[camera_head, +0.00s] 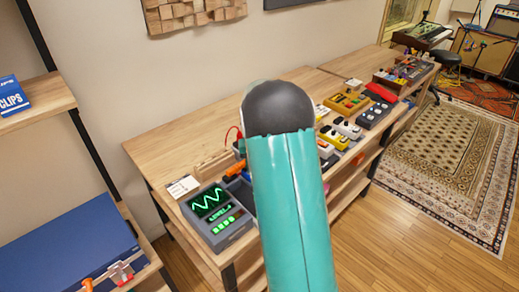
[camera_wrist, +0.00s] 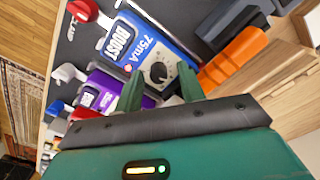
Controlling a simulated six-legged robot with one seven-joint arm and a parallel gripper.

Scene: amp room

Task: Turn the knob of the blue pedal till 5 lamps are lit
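The blue pedal (camera_wrist: 152,42), marked "75mA BOOST", lies in the upper middle of the wrist view. Its dark knob (camera_wrist: 158,72) sits on a pale round dial. My gripper (camera_wrist: 160,80) is open, with one dark green finger on each side of the knob in the picture; I cannot tell whether they touch it. In the head view my teal arm hides the gripper and most of this pedal. A grey meter box (camera_head: 218,217) at the bench's left end shows a green wave, the word "LEVEL" and a row of several lit green lamps (camera_head: 227,223).
A purple pedal (camera_wrist: 105,92) lies left of the blue one in the wrist view. An orange block (camera_wrist: 233,60) is close on the right. More pedals, including a yellow one (camera_head: 334,137), stand along the wooden bench (camera_head: 165,146). A white card (camera_head: 183,186) lies behind the meter.

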